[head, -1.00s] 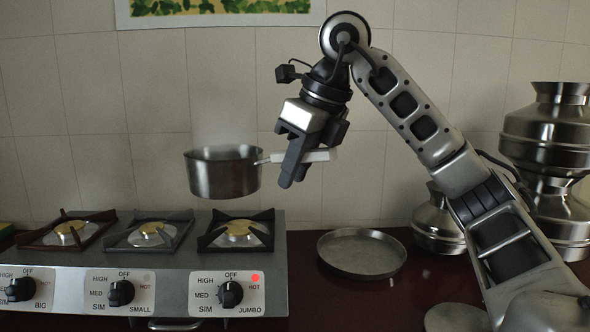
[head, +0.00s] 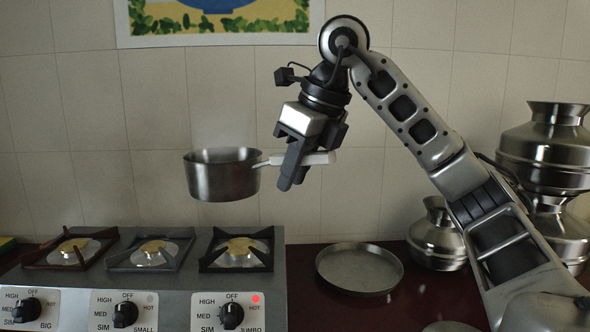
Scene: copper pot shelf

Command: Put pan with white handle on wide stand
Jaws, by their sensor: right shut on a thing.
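A grey metal pan (head: 222,176) with a white handle (head: 318,158) hangs level in the air in the head view. My right gripper (head: 292,178) is shut on the handle, which passes between its fingers. The pan is above and apart from the stove, over the right side. The stove's black right stand (head: 270,258) surrounds a brass burner above the JUMBO knob. A dark middle stand (head: 116,262) sits above the SMALL knob, and a brownish left stand (head: 32,262) above the BIG knob. All three are empty. My left gripper is not seen.
The stove (head: 170,288) has a red light lit beside the JUMBO knob. A shallow round metal dish (head: 360,270) lies on the dark counter to its right. Metal pots (head: 437,240) and stacked vessels (head: 545,150) stand further right. A tiled wall is behind.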

